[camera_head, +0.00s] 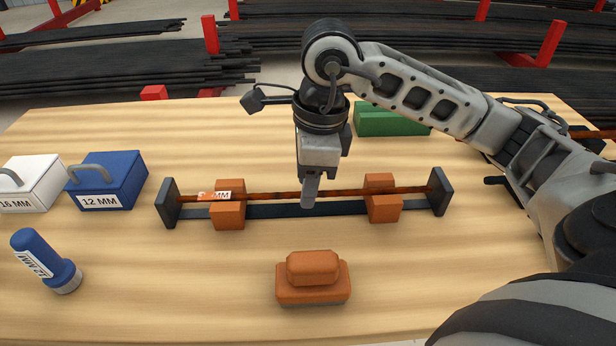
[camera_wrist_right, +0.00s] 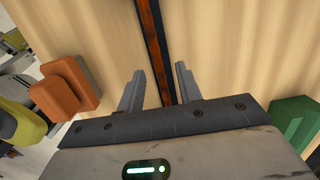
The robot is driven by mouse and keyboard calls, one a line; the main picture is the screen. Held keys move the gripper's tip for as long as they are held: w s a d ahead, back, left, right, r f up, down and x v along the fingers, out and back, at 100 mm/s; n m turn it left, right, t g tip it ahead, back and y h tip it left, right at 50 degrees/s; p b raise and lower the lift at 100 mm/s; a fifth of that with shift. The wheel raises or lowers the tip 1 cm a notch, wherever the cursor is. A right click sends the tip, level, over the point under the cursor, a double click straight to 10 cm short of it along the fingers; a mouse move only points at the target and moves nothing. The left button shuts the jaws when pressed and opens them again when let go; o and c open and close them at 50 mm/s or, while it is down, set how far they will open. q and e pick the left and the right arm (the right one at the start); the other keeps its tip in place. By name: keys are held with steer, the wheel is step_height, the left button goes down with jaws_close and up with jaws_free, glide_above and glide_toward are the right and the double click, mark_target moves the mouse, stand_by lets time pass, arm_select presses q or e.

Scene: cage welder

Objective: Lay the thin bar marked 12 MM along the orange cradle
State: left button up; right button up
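A thin rust-brown bar (camera_head: 280,196) lies lengthwise across the two orange blocks of the cradle (camera_head: 228,215), between dark end plates. A white label near its left end reads "MM"; its digits are hard to make out. My right gripper (camera_head: 309,205) points down over the middle of the bar, between the orange blocks. In the right wrist view my right gripper (camera_wrist_right: 159,68) has its fingers apart, with the bar (camera_wrist_right: 155,45) running through the gap between them and touching neither finger clearly. My left gripper is not in view.
A blue box marked 12 MM (camera_head: 121,177) and a white box marked 16 MM (camera_head: 38,186) stand at left.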

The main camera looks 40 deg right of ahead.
steer(key=shift+r, duration=0.1)
step_height(320, 180, up, 16)
steer(key=s+d+p, duration=0.1)
steer(key=p, duration=0.2)
steer(key=shift+d, duration=0.3)
steer(key=shift+s+f, duration=0.1)
steer(key=shift+f, duration=0.1)
